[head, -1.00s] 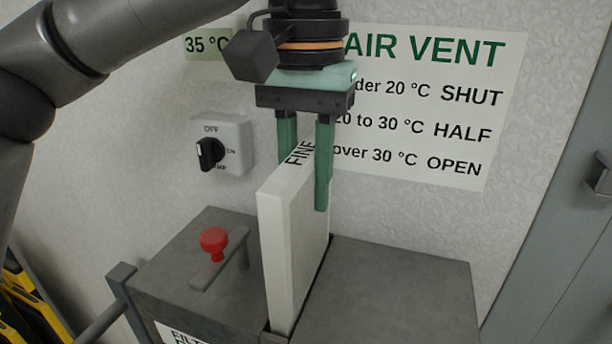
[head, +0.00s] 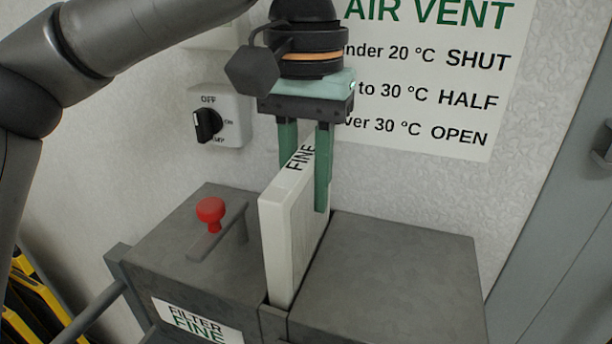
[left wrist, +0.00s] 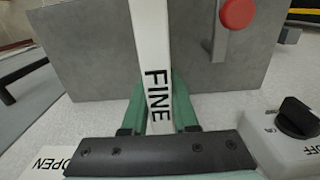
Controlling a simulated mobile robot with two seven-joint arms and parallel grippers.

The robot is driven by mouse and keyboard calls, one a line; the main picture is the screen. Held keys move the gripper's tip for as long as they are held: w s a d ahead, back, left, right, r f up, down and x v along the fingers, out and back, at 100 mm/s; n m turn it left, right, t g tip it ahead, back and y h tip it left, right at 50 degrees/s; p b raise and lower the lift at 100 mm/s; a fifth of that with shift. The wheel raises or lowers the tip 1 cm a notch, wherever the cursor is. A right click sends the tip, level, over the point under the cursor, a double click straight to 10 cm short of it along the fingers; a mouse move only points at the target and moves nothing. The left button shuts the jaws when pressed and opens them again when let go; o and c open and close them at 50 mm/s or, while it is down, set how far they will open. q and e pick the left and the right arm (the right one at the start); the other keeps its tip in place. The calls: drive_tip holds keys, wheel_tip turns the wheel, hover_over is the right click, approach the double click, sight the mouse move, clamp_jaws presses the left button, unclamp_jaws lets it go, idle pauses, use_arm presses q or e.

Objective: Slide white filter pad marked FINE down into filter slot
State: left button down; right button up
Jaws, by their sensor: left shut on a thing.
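The white filter pad (head: 283,235) marked FINE stands upright, its lower part down in the filter slot (head: 272,308) of the grey housing (head: 400,265). A good part of the pad still shows above the housing top. My left gripper (head: 306,190) is shut on the pad's upper edge from above, with one green finger on each side. In the left wrist view the pad (left wrist: 152,50) runs between the fingers with FINE readable. The pad's bottom edge is hidden inside the slot. My right gripper is not in view.
A red-knobbed lever (head: 211,212) sits on the housing left of the slot. A label (head: 197,320) reading FILTER FINE is on the housing front. A rotary switch (head: 217,118) and an AIR VENT sign (head: 430,80) are on the wall behind. The housing top right of the slot is clear.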

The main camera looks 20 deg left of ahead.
use_arm(q)
drive_tip(key=shift+f, duration=0.3)
drive_tip(key=shift+p, duration=0.45)
idle(0.4)
